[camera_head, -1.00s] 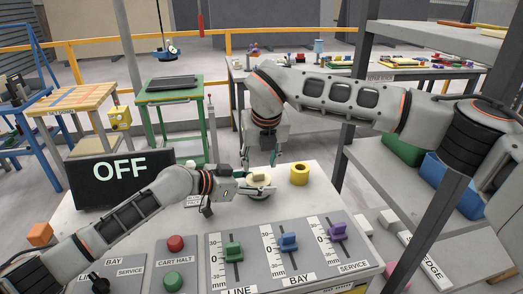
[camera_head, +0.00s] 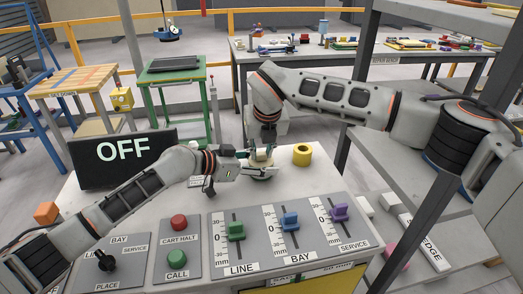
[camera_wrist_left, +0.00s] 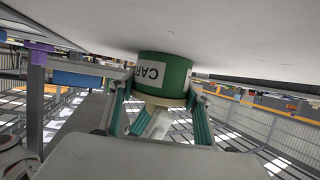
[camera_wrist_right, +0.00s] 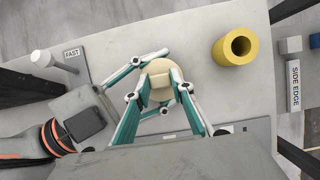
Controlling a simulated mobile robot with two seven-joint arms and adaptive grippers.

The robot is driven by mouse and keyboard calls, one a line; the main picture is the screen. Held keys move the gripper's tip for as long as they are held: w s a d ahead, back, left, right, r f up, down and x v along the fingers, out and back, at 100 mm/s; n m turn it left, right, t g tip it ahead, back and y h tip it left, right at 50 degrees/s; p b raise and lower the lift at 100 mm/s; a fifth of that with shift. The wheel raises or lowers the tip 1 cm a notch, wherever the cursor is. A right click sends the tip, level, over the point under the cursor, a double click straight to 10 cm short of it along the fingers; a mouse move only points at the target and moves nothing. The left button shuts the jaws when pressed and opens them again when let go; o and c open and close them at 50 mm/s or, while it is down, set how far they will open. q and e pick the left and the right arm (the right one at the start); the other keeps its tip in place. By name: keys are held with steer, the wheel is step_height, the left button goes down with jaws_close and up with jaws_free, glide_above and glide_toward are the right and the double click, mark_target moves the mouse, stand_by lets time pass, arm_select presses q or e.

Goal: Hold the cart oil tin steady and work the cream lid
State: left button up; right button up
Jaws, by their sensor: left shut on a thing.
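The cart oil tin stands on the panel top. Its green body (camera_wrist_left: 165,70) with a white label shows in the left wrist view, which is turned over. The cream lid (camera_wrist_right: 160,73) with a raised bar shows from above in the right wrist view. My left gripper (camera_head: 247,168) comes in from the left and is shut on the tin, one finger on each side. My right gripper (camera_wrist_right: 160,97) hangs over the lid from above, its fingers apart on either side of the bar, with gaps showing. It also shows in the head view (camera_head: 262,153). The left hand hides most of the tin there.
A yellow ring (camera_head: 302,154) stands right of the tin. A black OFF sign (camera_head: 122,154) stands at the left. Sliders, a red button (camera_head: 179,222) and a green button (camera_head: 177,258) lie in front. A grey shelf post (camera_head: 425,220) stands at the right.

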mark_target(261, 155)
jaws_close()
arm_select(q)
steer(key=shift+f, duration=0.15)
arm_select(e)
steer(key=shift+r, duration=0.5)
arm_select(q)
steer(key=shift+s+a+f, duration=0.1)
steer(key=shift+a+f, duration=0.05)
steer(key=shift+f, duration=0.25)
arm_select(e)
steer(key=shift+a+r, duration=0.15)
steer(key=shift+r, duration=1.1)
arm_select(q)
steer(key=shift+r, duration=0.1)
arm_select(e)
steer(key=shift+f, duration=0.15)
arm_select(q)
steer(key=shift+r, duration=0.1)
arm_select(e)
steer(key=shift+c, duration=0.3)
jaws_free()
